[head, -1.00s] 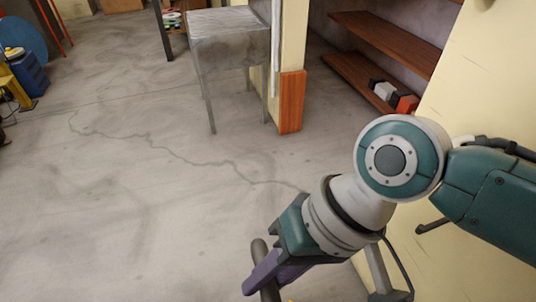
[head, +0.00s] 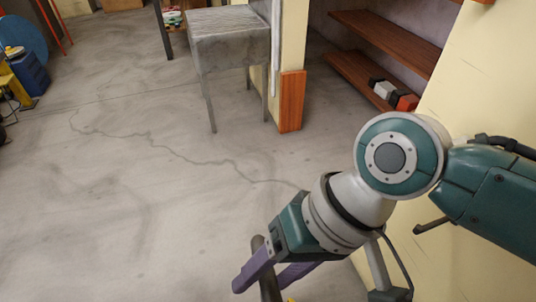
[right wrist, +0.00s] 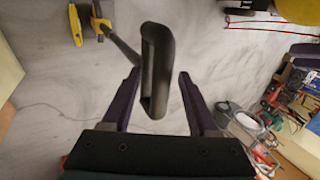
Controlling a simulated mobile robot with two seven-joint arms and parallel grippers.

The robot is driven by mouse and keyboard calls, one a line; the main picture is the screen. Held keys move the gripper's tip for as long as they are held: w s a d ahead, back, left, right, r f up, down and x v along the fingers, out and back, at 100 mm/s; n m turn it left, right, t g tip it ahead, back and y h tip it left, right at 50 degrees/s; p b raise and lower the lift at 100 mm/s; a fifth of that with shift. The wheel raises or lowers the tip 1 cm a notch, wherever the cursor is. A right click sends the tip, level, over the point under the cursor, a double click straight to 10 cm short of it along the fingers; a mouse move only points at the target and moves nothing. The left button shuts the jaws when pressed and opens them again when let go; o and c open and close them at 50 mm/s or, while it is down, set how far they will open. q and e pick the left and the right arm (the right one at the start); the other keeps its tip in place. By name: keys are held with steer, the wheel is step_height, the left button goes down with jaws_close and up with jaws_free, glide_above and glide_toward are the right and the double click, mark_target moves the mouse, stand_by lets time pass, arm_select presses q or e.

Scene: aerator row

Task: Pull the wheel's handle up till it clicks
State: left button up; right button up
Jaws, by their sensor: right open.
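A dark grey bar-like handle (head: 267,278) rises from the lower edge of the head view. In the right wrist view the handle (right wrist: 168,58) shows as a dark loop, with a shaft running off to the upper left. My right gripper (head: 261,287) has its two purple fingers spread, one on each side of the handle. The right wrist view shows gaps between the handle and the fingers (right wrist: 160,76). The wheel itself cannot be made out clearly; only a speck of yellow shows at the lower edge of the head view.
A grey metal table (head: 228,32) stands at the back by an orange-cornered wall end (head: 290,100). Wooden shelves (head: 385,42) hold small blocks. A cream panel (head: 470,75) is close on the right. The cracked concrete floor (head: 120,200) is open to the left.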

steer(key=p+v, duration=0.8)
steer(key=v, duration=0.1)
steer(key=shift+p, duration=0.35)
stand_by(0.4)
